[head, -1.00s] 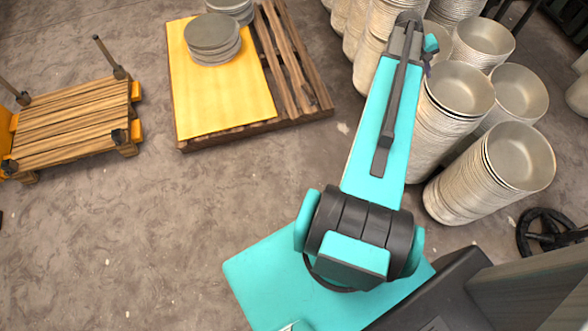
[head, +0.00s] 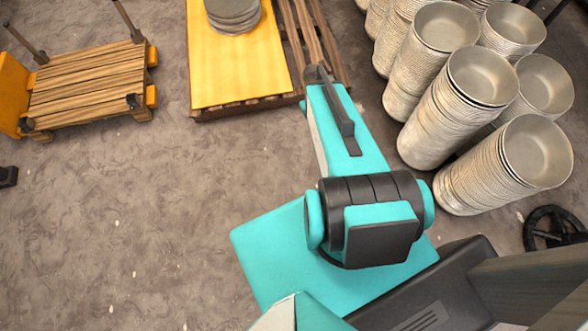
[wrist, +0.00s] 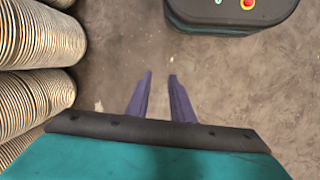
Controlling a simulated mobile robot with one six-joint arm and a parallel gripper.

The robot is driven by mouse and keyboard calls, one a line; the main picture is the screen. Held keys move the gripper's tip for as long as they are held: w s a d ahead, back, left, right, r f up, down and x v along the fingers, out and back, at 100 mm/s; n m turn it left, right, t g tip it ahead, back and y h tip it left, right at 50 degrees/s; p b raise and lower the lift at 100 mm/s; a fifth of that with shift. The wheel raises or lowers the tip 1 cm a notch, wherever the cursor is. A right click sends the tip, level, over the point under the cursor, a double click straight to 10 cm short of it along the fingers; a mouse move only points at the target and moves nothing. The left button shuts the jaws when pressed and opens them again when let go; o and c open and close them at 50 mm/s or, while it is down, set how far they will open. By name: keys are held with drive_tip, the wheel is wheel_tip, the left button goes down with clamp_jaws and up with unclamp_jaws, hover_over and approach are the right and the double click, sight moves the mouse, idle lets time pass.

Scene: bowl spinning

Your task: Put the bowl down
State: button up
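Metal bowls stand in tall nested stacks (head: 475,115) at the right of the head view. Stacked bowl rims also show at the left of the wrist view (wrist: 35,100). My gripper (wrist: 160,75) shows in the wrist view as two purple fingers held apart, with bare floor seen between them. No bowl is in the gripper. In the head view my arm hides the gripper. The arm reaches forward, left of the bowl stacks and in front of the pallet with the yellow sheet.
A wooden pallet (head: 318,50) carries a yellow sheet (head: 235,70) with a stack of grey discs (head: 234,14). A low wooden platform with posts (head: 88,85) stands at the left. A black handwheel (head: 548,228) is at the right edge. The middle floor is clear.

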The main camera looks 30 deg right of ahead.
drive_tip(key=s+a+f+g, duration=0.1)
drive_tip(key=s+a+f, duration=0.2)
drive_tip(key=s+a, duration=0.4)
drive_tip(key=s+a+f+n+g+y, duration=0.1)
drive_tip(key=s+a+f, duration=0.2)
drive_tip(key=s+a, duration=0.5)
drive_tip(key=a, duration=0.5)
drive_tip(key=shift+s+a+f+n+g, duration=0.2)
drive_tip(key=shift+s+f+n+g, duration=0.1)
drive_tip(key=shift+f+g, duration=0.1)
drive_tip(key=shift+w+r, duration=0.1)
drive_tip(key=shift+w, duration=0.05)
